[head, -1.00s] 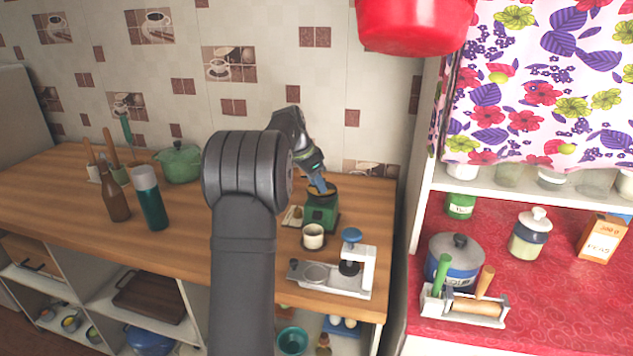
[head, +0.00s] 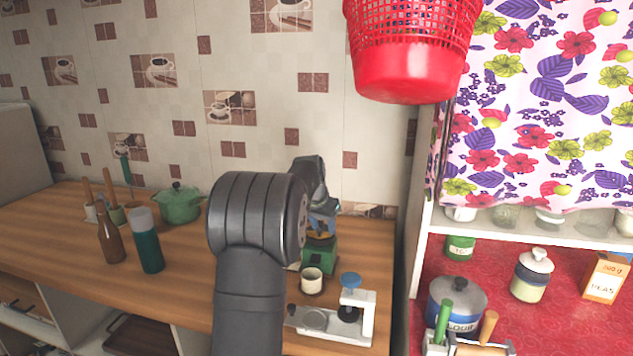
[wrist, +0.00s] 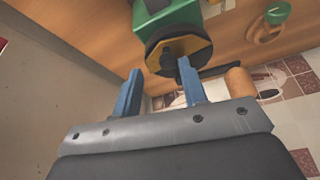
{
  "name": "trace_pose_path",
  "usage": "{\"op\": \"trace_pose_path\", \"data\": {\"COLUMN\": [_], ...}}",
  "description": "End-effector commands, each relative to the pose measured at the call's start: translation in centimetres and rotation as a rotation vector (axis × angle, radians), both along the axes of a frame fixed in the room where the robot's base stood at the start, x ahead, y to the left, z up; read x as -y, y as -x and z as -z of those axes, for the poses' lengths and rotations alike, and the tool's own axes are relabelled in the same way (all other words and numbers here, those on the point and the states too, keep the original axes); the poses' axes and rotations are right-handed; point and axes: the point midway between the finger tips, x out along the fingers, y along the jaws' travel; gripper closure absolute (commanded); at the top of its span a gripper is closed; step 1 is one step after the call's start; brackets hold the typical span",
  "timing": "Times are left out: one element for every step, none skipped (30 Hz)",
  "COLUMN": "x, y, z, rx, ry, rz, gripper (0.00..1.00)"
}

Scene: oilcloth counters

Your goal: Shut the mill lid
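The green mill (head: 320,260) stands on the wooden counter, partly behind my arm. It also shows in the wrist view (wrist: 170,14), with a dark-rimmed yellow top (wrist: 190,46). I cannot tell whether this top is the lid or how far the lid stands open. My gripper (wrist: 159,84) has its two blue fingers spread apart with nothing clearly between them. The fingertips are close to the yellow top; whether they touch it is unclear. In the head view my gripper (head: 322,212) is just above the mill, partly hidden by my arm.
A cream cup (head: 312,281) stands beside the mill, and a white device with a blue knob (head: 350,280) stands in front. Bottles and a green pot (head: 180,205) are farther left. A red basket (head: 408,70) hangs above right.

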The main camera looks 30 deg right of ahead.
Motion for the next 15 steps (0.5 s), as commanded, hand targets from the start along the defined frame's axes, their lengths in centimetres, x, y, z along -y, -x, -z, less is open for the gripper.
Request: {"op": "trace_pose_path", "data": {"x": [0.2, 0.3, 0.4, 0.5, 0.6, 0.3, 0.1, -0.1, -0.4, -0.6, -0.7, -1.0, -1.2, -1.3, -1.6], "y": [0.1, 0.1, 0.2, 0.2, 0.2, 0.3, 0.5, 0.6, 0.8, 1.0, 1.1, 1.3, 1.5, 1.6, 1.8], "z": [0.0, 0.0, 0.0, 0.0, 0.0, -0.9, -1.6, -2.2, -2.9, -3.5, -4.0, -4.7, -5.3, -5.9, -6.6], "rx": [0.002, 0.002, 0.001, 0.002, 0.002, 0.005, 0.005, 0.004, 0.004, 0.004, 0.004, 0.003, 0.003, 0.003, 0.003], "ry": [-0.001, 0.000, 0.000, 0.000, 0.000, 0.003, 0.004, 0.003, 0.003, 0.003, 0.002, 0.003, 0.003, 0.003, 0.003], "rz": [-0.031, -0.054, -0.084, -0.105, -0.126, -0.133, -0.132, -0.132, -0.132, -0.132, -0.132, -0.130, -0.130, -0.130, -0.130], "gripper": [0.61, 0.61, 0.61, 0.61, 0.61, 0.61, 0.61, 0.61, 0.61, 0.61, 0.61, 0.61, 0.61, 0.61, 0.61]}}
